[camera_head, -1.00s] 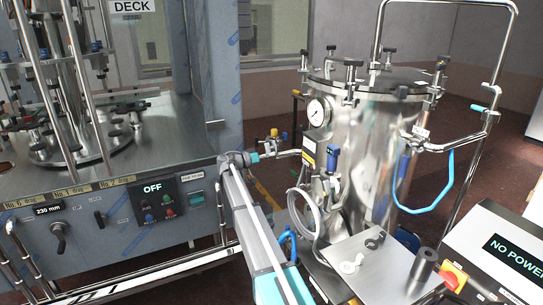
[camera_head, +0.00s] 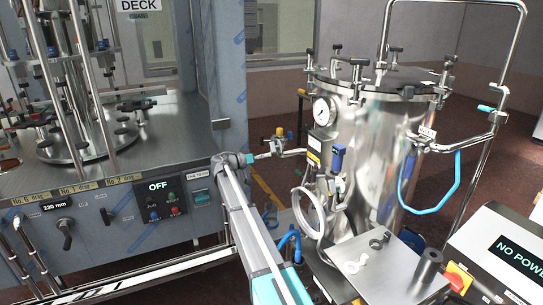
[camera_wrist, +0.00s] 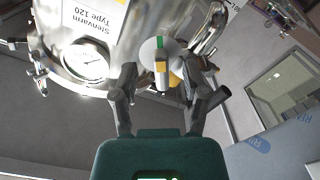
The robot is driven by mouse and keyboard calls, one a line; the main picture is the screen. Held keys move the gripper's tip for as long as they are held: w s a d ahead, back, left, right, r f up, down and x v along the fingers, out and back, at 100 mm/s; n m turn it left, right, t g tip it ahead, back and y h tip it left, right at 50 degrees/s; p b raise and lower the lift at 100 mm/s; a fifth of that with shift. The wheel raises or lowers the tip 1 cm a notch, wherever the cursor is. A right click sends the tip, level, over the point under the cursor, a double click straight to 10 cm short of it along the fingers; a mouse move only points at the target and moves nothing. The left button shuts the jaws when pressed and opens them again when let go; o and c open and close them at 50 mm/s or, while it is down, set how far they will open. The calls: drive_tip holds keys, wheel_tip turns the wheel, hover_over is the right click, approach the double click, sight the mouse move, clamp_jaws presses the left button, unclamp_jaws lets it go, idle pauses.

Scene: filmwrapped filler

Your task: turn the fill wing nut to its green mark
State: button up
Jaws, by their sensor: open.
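In the wrist view, a round pale disc (camera_wrist: 148,50) sits on the shiny tank's fittings, with a small green mark (camera_wrist: 159,42) at its upper edge. A small upright bar with white and yellow parts, which looks like the wing nut (camera_wrist: 161,67), stands in front of it, its upper end close below the green. My gripper (camera_wrist: 163,76) is open, with one dark finger on each side of the nut and gaps between. In the head view my gripper (camera_head: 262,156) is small at the tank's left side; the nut cannot be made out there.
The steel tank (camera_head: 366,150) carries a gauge (camera_head: 323,112) and clamps around its lid. A pale ring-shaped hose (camera_head: 308,213) and a blue hose (camera_head: 432,205) hang off it. A machine cabinet with an OFF panel (camera_head: 158,187) stands left. A metal plate (camera_head: 385,262) lies in front.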

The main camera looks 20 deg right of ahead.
drive_tip(key=a, duration=0.7)
drive_tip(key=shift+s+a, duration=0.15)
drive_tip(key=shift+a, duration=0.2)
drive_tip(key=s+a+f+n+y, duration=0.1)
drive_tip(key=s+f+n+y, duration=0.2)
drive_tip(key=s+f+y, duration=0.55)
drive_tip(key=s+a+f+n+y, duration=0.1)
drive_tip(key=s+a+f+n, duration=0.3)
drive_tip(key=s, duration=0.9)
drive_tip(key=s+a+f+n+y, duration=0.2)
drive_tip(key=s+a+f+y, duration=0.1)
drive_tip(key=s, duration=0.6)
drive_tip(key=s+a+f+n+y, duration=0.2)
drive_tip(key=s+a+y, duration=0.3)
drive_tip(key=s, duration=0.4)
drive_tip(key=shift+s+a+f+n+g, duration=0.3)
drive_tip(key=shift+a+f, duration=0.25)
drive_tip(key=shift+a, duration=0.2)
drive_tip(key=shift+y, duration=0.25)
